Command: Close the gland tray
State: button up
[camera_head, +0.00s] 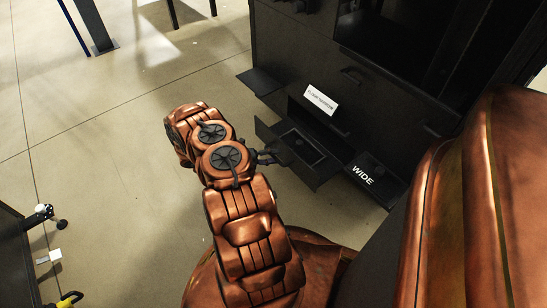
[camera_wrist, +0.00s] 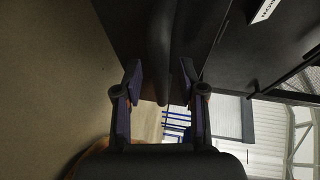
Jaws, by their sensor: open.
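A dark drawer-like tray (camera_head: 318,172) stands pulled out from the lower part of a black rack cabinet in the head view. I take it for the gland tray, though no readable label names it. My gripper (camera_head: 280,153) is at the left, outer end of this tray, small and dark against it. In the wrist view my gripper (camera_wrist: 166,88) is open, with its two fingers apart on either side of a dark rounded bar (camera_wrist: 162,45). I cannot tell whether the fingers touch the bar.
A dark flap (camera_head: 258,81) juts out at the upper left. The floor (camera_head: 90,170) left of my arm is mostly clear.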

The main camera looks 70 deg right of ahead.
grip_shut()
dwell(0.4)
dwell(0.4)
